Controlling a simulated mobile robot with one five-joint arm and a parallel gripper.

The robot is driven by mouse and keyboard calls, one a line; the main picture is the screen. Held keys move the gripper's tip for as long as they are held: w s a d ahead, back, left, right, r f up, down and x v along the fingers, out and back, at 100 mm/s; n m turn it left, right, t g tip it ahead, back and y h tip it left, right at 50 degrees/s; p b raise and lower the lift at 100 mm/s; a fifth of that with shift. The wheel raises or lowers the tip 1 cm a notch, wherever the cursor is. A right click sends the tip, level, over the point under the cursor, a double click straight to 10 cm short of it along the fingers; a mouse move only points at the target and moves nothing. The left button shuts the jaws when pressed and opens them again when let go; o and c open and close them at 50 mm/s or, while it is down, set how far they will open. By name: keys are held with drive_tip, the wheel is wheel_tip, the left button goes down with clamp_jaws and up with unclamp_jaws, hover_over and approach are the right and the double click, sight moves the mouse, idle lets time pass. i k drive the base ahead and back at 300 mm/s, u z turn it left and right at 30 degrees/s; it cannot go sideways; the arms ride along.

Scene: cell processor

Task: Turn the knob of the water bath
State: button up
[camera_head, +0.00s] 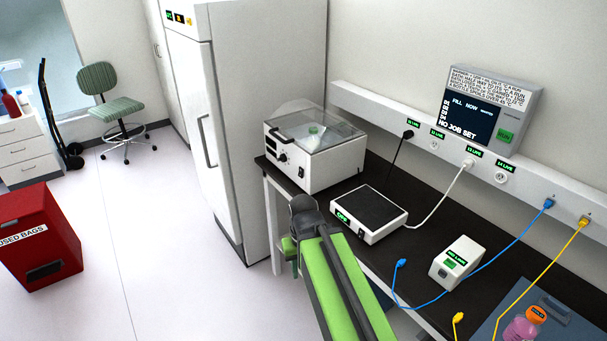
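The water bath (330,160) is a white box with a clear lid, at the back left end of the dark bench against the tall white cabinet. A black handle sticks out at the lid's front left edge. A small round knob (283,157) shows on the bath's front face, below the handle. A pale container with a green part shows through the lid. My green and dark arm reaches up from the bottom, and my gripper (299,222) is by the bench's front edge, nearer than the bath and apart from the knob. Its fingers are not clear enough to tell their opening.
A flat white device with a dark top (368,212) stands right of my arm. A small white box (456,263) and blue and yellow cables lie further right. A wall rail carries sockets and a screen (473,115). Floor is free left of the bench, beyond which stands a red bin (45,240).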

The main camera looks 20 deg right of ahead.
sight(283, 158)
drive_tip(key=z, duration=0.15)
drive_tip(key=k, duration=0.75)
drive_tip(key=u, duration=0.45)
drive_tip(key=i, duration=1.25)
drive_tip(key=u, duration=1.2)
drive_tip(key=i, duration=0.6)
drive_tip(key=u, duration=0.25)
